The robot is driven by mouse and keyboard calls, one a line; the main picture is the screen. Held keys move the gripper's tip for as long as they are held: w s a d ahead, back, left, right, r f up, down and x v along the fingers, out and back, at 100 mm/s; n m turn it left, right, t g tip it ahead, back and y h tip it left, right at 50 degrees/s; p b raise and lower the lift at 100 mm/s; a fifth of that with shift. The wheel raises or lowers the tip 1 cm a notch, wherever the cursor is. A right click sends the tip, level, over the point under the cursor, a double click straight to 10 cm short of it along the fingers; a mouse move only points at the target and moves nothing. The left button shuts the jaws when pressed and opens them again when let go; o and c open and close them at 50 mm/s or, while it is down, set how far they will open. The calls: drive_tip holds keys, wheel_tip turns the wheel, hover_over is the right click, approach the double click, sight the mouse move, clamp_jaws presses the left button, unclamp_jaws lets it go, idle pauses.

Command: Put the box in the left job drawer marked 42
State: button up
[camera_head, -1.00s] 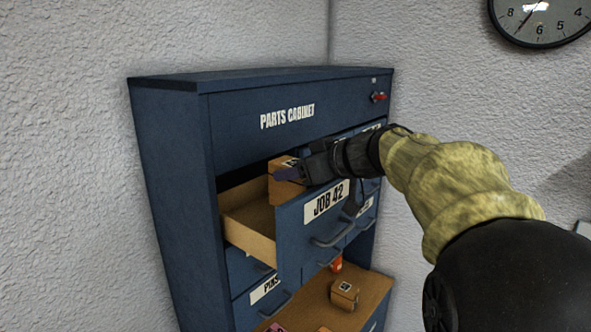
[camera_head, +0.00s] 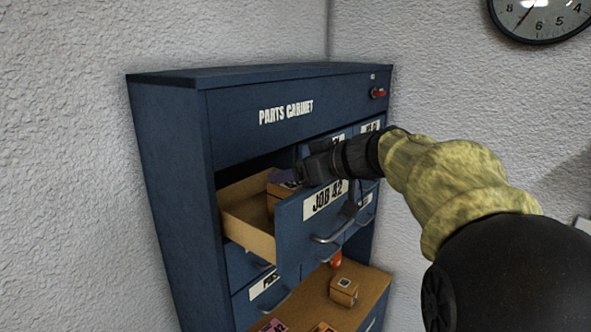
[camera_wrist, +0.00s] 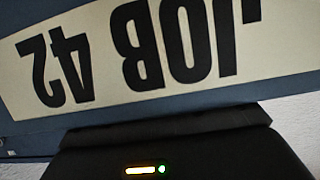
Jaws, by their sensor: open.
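The JOB 42 drawer (camera_head: 262,240) is pulled out at the upper left of the blue cabinet, and its label faces front. A brown cardboard box (camera_head: 277,192) sits inside the drawer near its front, partly hidden by the drawer front and my gripper. I cannot see whether it rests flat on the drawer floor. My gripper (camera_head: 299,172) is open at the box, reaching over the drawer front from the right. In the wrist view, the JOB 42 label (camera_wrist: 150,50) appears upside down, and the box is not visible.
The blue parts cabinet (camera_head: 165,150) has other labelled drawers beside and below the open one. A brown shelf (camera_head: 310,300) below holds another small box (camera_head: 344,291), an orange item (camera_head: 336,259) and pink and orange labelled items. A red-handled key or latch (camera_head: 378,93) is at the upper right.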

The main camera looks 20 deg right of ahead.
drive_tip(key=shift+a+r, duration=0.1)
drive_tip(key=shift+r, duration=0.05)
drive_tip(key=b+v, duration=0.2)
drive_tip(key=v, duration=1)
drive_tip(key=shift+r, duration=0.35)
drive_tip(key=shift+w, duration=0.1)
idle(0.6)
